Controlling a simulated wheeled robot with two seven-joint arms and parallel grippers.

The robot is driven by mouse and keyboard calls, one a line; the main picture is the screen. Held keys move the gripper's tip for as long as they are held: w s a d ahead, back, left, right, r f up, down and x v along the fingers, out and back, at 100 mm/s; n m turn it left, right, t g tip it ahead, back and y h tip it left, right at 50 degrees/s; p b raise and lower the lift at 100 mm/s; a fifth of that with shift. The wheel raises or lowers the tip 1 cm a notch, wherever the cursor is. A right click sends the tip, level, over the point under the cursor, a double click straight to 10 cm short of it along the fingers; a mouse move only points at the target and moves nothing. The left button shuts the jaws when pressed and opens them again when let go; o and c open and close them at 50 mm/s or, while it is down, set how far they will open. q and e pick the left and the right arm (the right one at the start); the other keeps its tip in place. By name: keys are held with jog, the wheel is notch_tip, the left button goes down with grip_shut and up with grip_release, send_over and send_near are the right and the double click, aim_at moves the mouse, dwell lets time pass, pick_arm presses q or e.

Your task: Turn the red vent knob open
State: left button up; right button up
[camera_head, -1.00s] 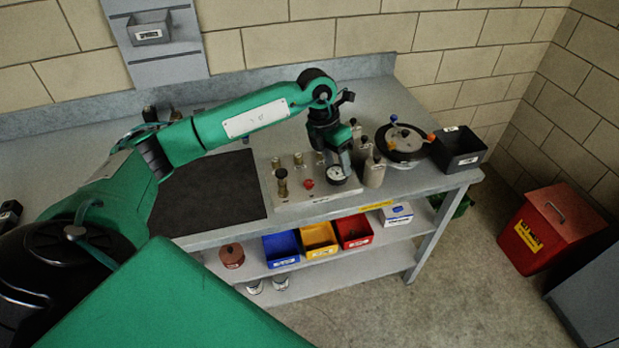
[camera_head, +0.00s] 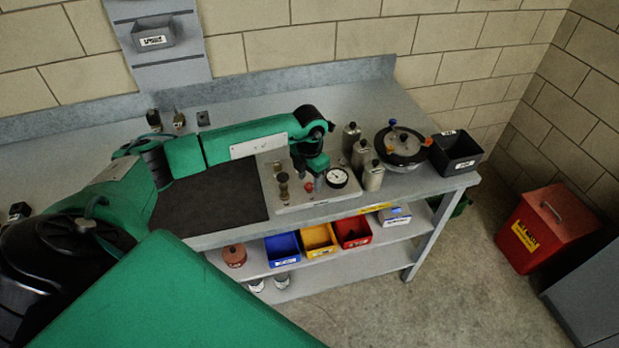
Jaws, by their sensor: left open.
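The small red vent knob (camera_head: 309,187) sits on the pale panel (camera_head: 300,204) on the workbench, left of a round white-faced gauge (camera_head: 337,178). My left gripper (camera_head: 318,184) is open and points down just beside and above the knob, on its right side in the picture. Its fingers are small and dark here, and I cannot tell whether they touch the knob or stand around it. Part of the panel behind the wrist is hidden. My right gripper is not in view.
Brass fittings (camera_head: 283,186) stand left of the knob. Several grey cylinders (camera_head: 373,176) stand right of the gauge. A round pot with coloured knobs (camera_head: 402,150) and a black bin (camera_head: 462,154) are farther right. A dark mat (camera_head: 210,202) lies left.

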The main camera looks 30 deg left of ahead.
pick_arm(q)
jog(key=shift+f, duration=0.95)
jog(key=shift+c, duration=0.2)
jog(key=c, duration=1)
jog(key=shift+o, duration=0.2)
